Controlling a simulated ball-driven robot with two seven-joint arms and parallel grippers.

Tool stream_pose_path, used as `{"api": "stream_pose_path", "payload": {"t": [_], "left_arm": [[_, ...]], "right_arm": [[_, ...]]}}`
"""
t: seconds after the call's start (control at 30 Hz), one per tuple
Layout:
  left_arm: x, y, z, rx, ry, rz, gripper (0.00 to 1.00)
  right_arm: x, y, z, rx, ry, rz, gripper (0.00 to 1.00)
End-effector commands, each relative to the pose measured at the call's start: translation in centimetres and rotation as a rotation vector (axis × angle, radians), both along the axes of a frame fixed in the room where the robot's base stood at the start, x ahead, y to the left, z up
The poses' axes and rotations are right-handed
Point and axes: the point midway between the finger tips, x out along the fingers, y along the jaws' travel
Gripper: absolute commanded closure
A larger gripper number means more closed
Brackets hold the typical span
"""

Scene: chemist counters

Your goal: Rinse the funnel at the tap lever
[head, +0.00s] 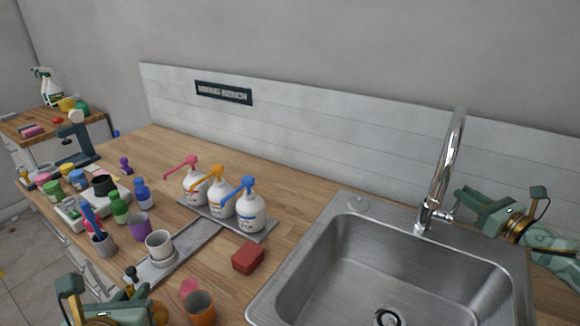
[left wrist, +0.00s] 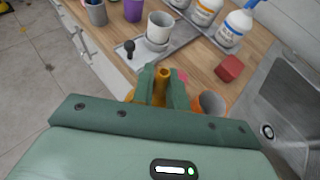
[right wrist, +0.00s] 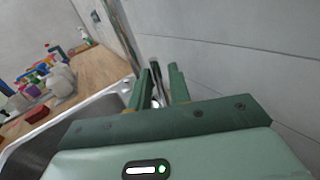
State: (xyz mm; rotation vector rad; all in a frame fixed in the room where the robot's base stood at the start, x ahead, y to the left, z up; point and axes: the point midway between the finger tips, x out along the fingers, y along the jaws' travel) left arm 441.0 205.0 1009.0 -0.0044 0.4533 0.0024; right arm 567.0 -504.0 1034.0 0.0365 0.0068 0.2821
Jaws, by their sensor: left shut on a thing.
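My left gripper (left wrist: 160,85) is shut on an orange funnel (left wrist: 163,74), whose narrow tube shows between the fingers in the left wrist view; its wider part is mostly hidden. In the head view this gripper (head: 112,316) is at the bottom left, over the counter's front. The chrome tap (head: 447,170) stands behind the sink (head: 300,262), with a small lever (head: 442,215) on its right side. My right gripper (head: 460,208) is open beside the tap. In the right wrist view the tap's metal (right wrist: 157,85) shows between its fingers; I cannot tell whether they touch it.
An orange cup (head: 201,308) and a pink thing (head: 188,288) are right of my left gripper. A red block (head: 248,258), a white cup (head: 159,246) and several pump bottles (head: 250,212) stand left of the sink. The sink basin is clear.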

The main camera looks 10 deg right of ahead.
Motion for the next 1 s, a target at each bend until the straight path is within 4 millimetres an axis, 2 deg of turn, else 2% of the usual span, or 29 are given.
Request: {"api": "stream_pose_path", "payload": {"t": [0.1, 0.23, 0.63, 0.7, 0.87, 1.0], "left_arm": [[0.1, 0.0, -0.6, 0.0, 0.003, 0.0, 1.0], [0.1, 0.0, -0.8, 0.0, 0.004, 0.0, 1.0], [0.1, 0.0, -0.9, 0.0, 0.005, 0.0, 1.0], [0.1, 0.0, -0.9, 0.0, 0.005, 0.0, 1.0], [0.1, 0.0, -0.9, 0.0, 0.005, 0.0, 1.0], [0.2, 0.0, -2.5, 0.0, 0.014, 0.0, 1.0]], "right_arm": [[1.7, 0.5, 0.0, 0.0, -0.003, 0.0, 0.81], [2.9, 0.8, 0.0, 0.001, -0.002, 0.0, 0.81], [3.4, 1.0, 0.0, 0.0, 0.0, 0.0, 0.81], [3.4, 1.0, 0.0, 0.0, 0.0, 0.0, 1.0], [3.4, 1.0, 0.0, 0.0, -0.001, 0.001, 1.0], [3.2, 1.5, -0.6, -0.031, -0.038, 0.005, 1.0]]}}
